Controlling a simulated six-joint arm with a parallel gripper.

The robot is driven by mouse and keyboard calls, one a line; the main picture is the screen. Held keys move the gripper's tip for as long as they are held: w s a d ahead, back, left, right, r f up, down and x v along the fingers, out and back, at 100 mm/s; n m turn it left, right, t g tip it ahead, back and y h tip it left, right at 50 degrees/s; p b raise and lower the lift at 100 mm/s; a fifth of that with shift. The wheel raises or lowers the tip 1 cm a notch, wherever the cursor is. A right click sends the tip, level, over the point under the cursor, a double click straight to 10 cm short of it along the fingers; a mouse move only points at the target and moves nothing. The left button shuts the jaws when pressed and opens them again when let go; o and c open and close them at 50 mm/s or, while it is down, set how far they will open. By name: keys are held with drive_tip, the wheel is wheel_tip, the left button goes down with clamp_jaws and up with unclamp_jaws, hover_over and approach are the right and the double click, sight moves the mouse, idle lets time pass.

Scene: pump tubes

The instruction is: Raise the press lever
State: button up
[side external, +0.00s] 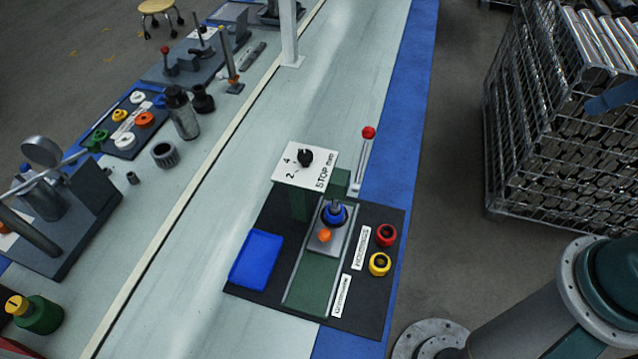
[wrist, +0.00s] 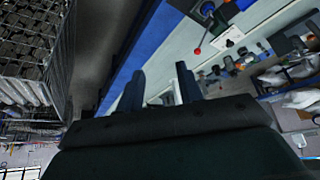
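The press (side external: 300,207) stands on a dark base plate on the bench in the side external view. Its lever (side external: 362,157) is a thin metal rod with a red ball knob (side external: 369,132), on the right of the press head, with the ball at its upper end. In the wrist view the red knob (wrist: 197,51) shows beyond my fingers, above and to the right. My gripper (wrist: 160,84) is open, its two dark fingers apart with nothing between them, well away from the lever.
A blue tray (side external: 256,260), a red ring (side external: 386,235) and a yellow ring (side external: 380,264) lie on the press base. A white STOP plate (side external: 305,166) tops the press. A wire crate of metal tubes (side external: 560,120) stands right of the bench. Other fixtures line the left.

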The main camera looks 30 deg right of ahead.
drive_tip(key=shift+o, duration=0.2)
drive_tip(key=shift+o, duration=1.1)
drive_tip(key=w+a+m+g+y, duration=0.1)
drive_tip(key=w+a+m+g, duration=0.15)
drive_tip(key=w, duration=0.75)
drive_tip(key=w+a+m+g+y, duration=0.15)
drive_tip(key=w+a, duration=0.25)
drive_tip(key=w, duration=0.6)
drive_tip(key=w+a+f+m+g, duration=0.1)
drive_tip(key=w+f+g, duration=0.1)
drive_tip(key=w+f, duration=0.4)
drive_tip(key=w+a+f+m+g+y, duration=0.1)
drive_tip(key=w+a+f+m+g, duration=0.1)
drive_tip(key=w+f, duration=0.4)
wheel_tip(320, 180, down, 6)
drive_tip(key=shift+w+a+r, duration=0.1)
drive_tip(key=shift+w+a, duration=0.05)
drive_tip(key=shift+w, duration=0.15)
drive_tip(key=shift+a+y, duration=0.1)
drive_tip(key=shift+y, duration=0.15)
